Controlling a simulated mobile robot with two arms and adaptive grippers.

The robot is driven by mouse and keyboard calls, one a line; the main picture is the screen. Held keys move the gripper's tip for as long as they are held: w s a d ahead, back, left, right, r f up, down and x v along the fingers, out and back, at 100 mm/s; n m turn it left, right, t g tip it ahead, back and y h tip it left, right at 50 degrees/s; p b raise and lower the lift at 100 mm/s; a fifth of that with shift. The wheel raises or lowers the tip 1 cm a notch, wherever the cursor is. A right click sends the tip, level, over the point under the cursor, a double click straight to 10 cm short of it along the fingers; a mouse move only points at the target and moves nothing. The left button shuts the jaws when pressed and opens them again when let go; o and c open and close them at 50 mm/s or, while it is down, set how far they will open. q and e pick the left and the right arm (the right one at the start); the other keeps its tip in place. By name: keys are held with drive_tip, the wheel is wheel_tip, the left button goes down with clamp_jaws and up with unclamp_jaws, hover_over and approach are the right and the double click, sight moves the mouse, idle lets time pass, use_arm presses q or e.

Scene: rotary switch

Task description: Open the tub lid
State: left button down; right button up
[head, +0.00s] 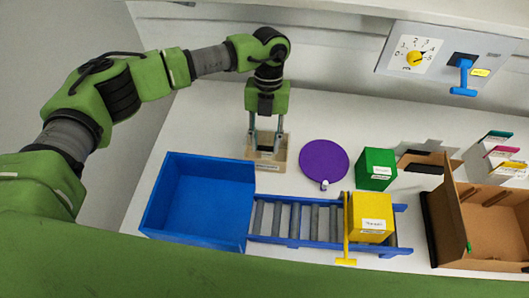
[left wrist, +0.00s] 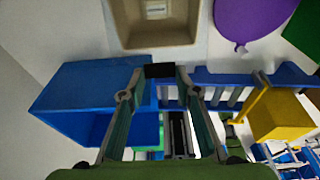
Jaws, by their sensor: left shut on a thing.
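The beige tub (head: 280,155) stands on the white surface behind the blue bin. In the left wrist view the tub (left wrist: 190,30) shows raised walls and a white label inside. My left gripper (head: 266,146) points down at the tub in the head view and partly hides it. In the left wrist view my left gripper (left wrist: 160,75) is shut on a small black piece (left wrist: 160,70) between its fingertips. I cannot tell whether this piece is part of the lid. No separate lid shows clearly. My right gripper is not in view.
A blue bin (head: 160,205) and a roller conveyor (head: 282,241) with a yellow box (head: 371,212) lie in front. A purple disc (head: 323,160) and a green box (head: 376,162) stand right of the tub. A switch panel (head: 397,68) is behind; a cardboard box (head: 455,210) is at right.

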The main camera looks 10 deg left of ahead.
sight(268, 138)
use_arm(q)
drive_tip(key=shift+w+r+b, duration=0.5)
drive_tip(key=shift+w+r, duration=0.25)
drive_tip(key=shift+w, duration=0.15)
drive_tip(key=c, duration=1.9)
unclamp_jaws()
drive_tip(key=o, duration=0.4)
drive_tip(key=shift+w, duration=0.1)
drive_tip(key=shift+w+f, duration=0.15)
drive_tip(key=shift+r, duration=0.45)
drive_tip(key=v, duration=1.1)
